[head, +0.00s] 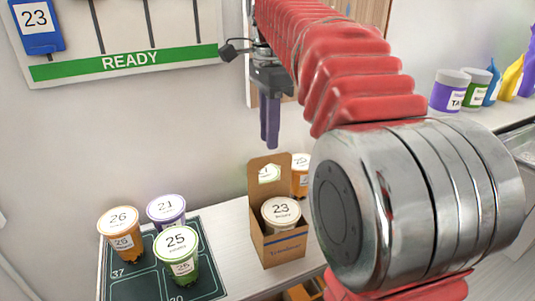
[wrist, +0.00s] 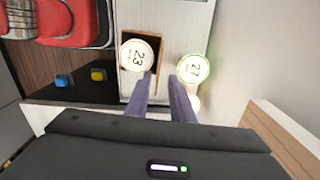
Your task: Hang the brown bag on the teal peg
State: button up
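The brown bag (head: 285,248) is an open cardboard carrier with a tall back panel and a hole in it. It stands upright on the counter and holds a cup with lid 23 (head: 281,210). The bag also shows in the wrist view (wrist: 157,38), beyond my fingertips. My gripper (head: 270,140) has two purple fingers pointing down, above and behind the bag and apart from it. I cannot make out a teal peg in either view.
A READY board (head: 130,60) with dark vertical strips and a blue 23 tag (head: 35,25) is on the wall. Cups 26, 21 and 25 stand on a dark numbered mat (head: 140,284) left of the bag. Cup 27 (wrist: 193,68) stands close beside the bag.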

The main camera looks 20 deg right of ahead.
jog(key=s+a+f+n+t, duration=0.2)
jog(key=s+a+f+n, duration=0.3)
jog(key=s+f+n, duration=0.4)
jog(key=s+a+f+n+t, duration=0.3)
jog(key=s+a+f+n, duration=0.2)
jog(key=s+f+n, duration=0.4)
jog(key=shift+s+f+n+t, duration=0.15)
jog(key=shift+s+n+t, duration=0.15)
jog(key=shift+n, duration=0.2)
